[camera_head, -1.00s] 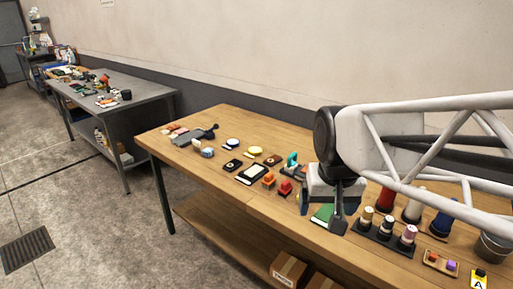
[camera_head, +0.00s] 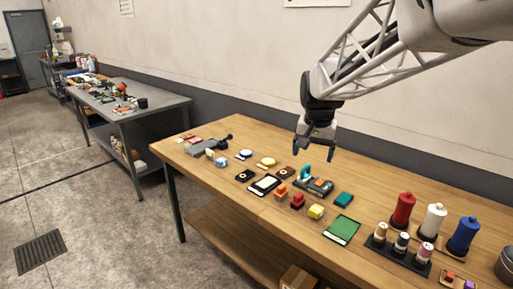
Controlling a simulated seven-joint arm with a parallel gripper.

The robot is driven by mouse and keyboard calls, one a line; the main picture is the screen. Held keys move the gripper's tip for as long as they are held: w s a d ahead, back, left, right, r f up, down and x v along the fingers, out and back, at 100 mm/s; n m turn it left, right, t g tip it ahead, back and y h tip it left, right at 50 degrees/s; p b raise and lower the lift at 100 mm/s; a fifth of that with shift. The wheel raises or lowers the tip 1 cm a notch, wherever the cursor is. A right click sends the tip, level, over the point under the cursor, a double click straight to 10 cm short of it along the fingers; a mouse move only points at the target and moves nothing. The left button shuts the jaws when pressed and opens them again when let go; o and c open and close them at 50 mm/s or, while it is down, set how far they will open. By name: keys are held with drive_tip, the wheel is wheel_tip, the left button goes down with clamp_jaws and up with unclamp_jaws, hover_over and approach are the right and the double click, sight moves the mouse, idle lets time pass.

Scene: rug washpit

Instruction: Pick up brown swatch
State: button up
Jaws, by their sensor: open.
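My gripper (camera_head: 315,154) is open and empty. It hangs above the wooden table, over the back edge near the teal-handled tool. A small flat dark-brown square (camera_head: 286,173) with a light spot lies on the table, to the left of and below my gripper in the picture. Small flat reddish-brown and tan pieces (camera_head: 186,137) lie at the table's far left end. They are too small to tell which one is the brown swatch. My gripper touches none of them.
The wooden table (camera_head: 300,238) also holds a teal-handled tool (camera_head: 305,174), a black-framed pad (camera_head: 264,185), red block (camera_head: 297,201), yellow block (camera_head: 316,212), green pad (camera_head: 342,230) and red thread cone (camera_head: 403,210). A grey table (camera_head: 165,102) stands behind left.

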drive_tip(key=w+f+m, duration=0.1)
drive_tip(key=w+f, duration=0.2)
drive_tip(key=w, duration=1)
drive_tip(key=m+g, duration=0.2)
drive_tip(key=m, duration=0.3)
hover_over(285, 170)
drive_tip(key=f, duration=2.1)
drive_tip(key=shift+s+f, duration=0.2)
drive_tip(key=shift+s, duration=0.15)
drive_tip(key=shift+w+f, duration=0.15)
drive_tip(key=shift+f, duration=0.05)
drive_tip(key=shift+f, duration=0.1)
drive_tip(key=shift+f, duration=1.25)
